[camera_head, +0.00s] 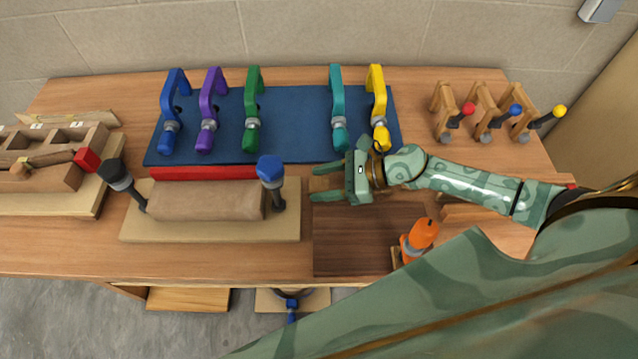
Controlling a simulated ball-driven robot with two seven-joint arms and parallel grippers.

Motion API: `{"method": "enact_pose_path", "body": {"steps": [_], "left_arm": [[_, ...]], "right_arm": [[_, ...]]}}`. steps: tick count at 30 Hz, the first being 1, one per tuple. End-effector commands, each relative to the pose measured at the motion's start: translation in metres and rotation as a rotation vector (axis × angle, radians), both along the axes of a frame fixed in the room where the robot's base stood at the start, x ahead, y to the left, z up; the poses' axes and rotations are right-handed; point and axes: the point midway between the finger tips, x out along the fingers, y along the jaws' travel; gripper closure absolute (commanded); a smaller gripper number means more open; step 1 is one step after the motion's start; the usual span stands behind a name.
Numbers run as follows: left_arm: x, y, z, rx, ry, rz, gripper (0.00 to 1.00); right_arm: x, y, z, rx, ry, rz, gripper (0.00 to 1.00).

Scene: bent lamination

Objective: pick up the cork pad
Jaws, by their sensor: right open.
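My right gripper (318,181) reaches in from the right and points left over the middle of the bench. Its fingers are apart. A small tan-brown patch (322,184) shows between and beside the fingers, just behind the dark wooden board; it may be the cork pad, but the gripper hides much of it. I cannot tell whether the fingers touch it. My left gripper is not in view.
Several coloured clamps stand on a blue mat (295,108) behind. A form block (205,200) with two clamps is to the left. The dark board (365,255) and an orange-topped tool (420,236) are in front. Wooden clamps (480,110) stand back right.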

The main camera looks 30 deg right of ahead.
Motion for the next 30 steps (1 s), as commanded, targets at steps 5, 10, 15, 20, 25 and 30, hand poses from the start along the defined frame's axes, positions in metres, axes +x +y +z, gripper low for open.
{"method": "enact_pose_path", "body": {"steps": [5, 10, 15, 20, 25, 30], "left_arm": [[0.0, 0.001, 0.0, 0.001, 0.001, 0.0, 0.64], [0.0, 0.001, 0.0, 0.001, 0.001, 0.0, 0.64], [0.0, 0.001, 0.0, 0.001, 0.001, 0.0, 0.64], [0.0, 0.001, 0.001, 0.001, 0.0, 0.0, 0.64], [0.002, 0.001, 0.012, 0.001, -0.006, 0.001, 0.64], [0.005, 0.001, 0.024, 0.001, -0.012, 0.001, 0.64]], "right_arm": [[0.002, 0.002, -0.001, -0.002, 0.001, 0.0, 0.47], [0.001, 0.002, -0.001, -0.001, 0.0, 0.0, 0.75], [0.001, 0.002, -0.001, -0.001, 0.0, 0.0, 0.8], [0.001, 0.002, 0.001, -0.001, 0.0, 0.0, 0.8], [0.001, 0.001, 0.03, -0.004, -0.004, 0.002, 0.8], [0.001, 0.001, 0.069, -0.004, -0.005, 0.003, 0.8]]}}
